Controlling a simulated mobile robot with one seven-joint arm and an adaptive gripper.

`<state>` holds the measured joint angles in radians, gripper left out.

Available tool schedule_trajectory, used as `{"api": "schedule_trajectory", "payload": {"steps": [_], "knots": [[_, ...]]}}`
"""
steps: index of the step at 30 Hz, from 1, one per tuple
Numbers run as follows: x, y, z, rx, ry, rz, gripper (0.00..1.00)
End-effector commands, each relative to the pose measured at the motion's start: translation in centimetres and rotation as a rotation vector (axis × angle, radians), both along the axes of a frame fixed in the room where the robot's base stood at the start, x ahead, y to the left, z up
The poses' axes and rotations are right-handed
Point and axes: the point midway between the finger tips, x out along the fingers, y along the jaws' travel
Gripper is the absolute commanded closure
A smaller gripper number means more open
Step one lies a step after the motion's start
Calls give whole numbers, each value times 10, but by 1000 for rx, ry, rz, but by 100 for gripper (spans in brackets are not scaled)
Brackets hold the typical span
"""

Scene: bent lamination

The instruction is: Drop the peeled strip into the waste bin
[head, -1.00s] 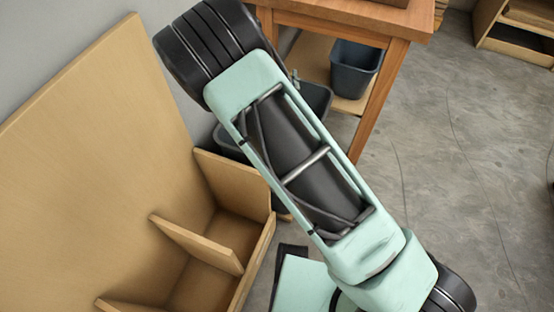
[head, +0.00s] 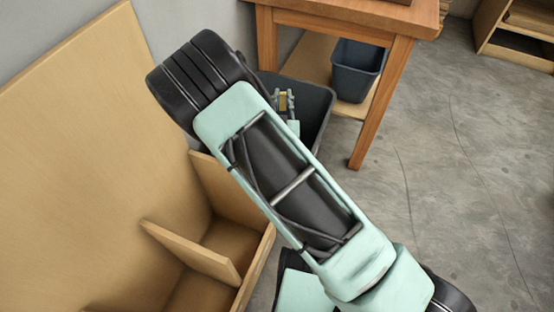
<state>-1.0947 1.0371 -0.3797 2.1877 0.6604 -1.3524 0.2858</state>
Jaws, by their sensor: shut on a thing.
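My gripper (head: 286,92) shows only in part past the upper end of my arm, over the opening of a dark grey bin (head: 318,108). It is shut on a small tan piece (head: 283,102), which looks like the peeled strip. Most of the strip is hidden, and I cannot tell how far it hangs into the bin. The bin stands on the floor beside the wooden table, its left part hidden behind my arm.
A wooden table (head: 340,18) stands behind the bin, with a second blue-grey bin (head: 356,72) on its lower shelf. A large tan board (head: 90,150) and a divided wooden rack (head: 195,250) fill the left. The concrete floor (head: 460,170) at right is clear.

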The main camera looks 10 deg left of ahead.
Motion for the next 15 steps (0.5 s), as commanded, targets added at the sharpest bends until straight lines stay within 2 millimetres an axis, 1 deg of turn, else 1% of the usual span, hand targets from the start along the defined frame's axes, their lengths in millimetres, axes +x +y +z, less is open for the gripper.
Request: {"api": "schedule_trajectory", "payload": {"steps": [5, 6, 9, 11, 15], "knots": [[0, 0, 1, 0, -1, 0, 98], [0, 0, 1, 0, -1, 0, 83], [0, 0, 1, 0, -1, 0, 72], [0, 0, 1, 0, -1, 0, 65], [0, 0, 1, 0, 0, 0, 65]]}}
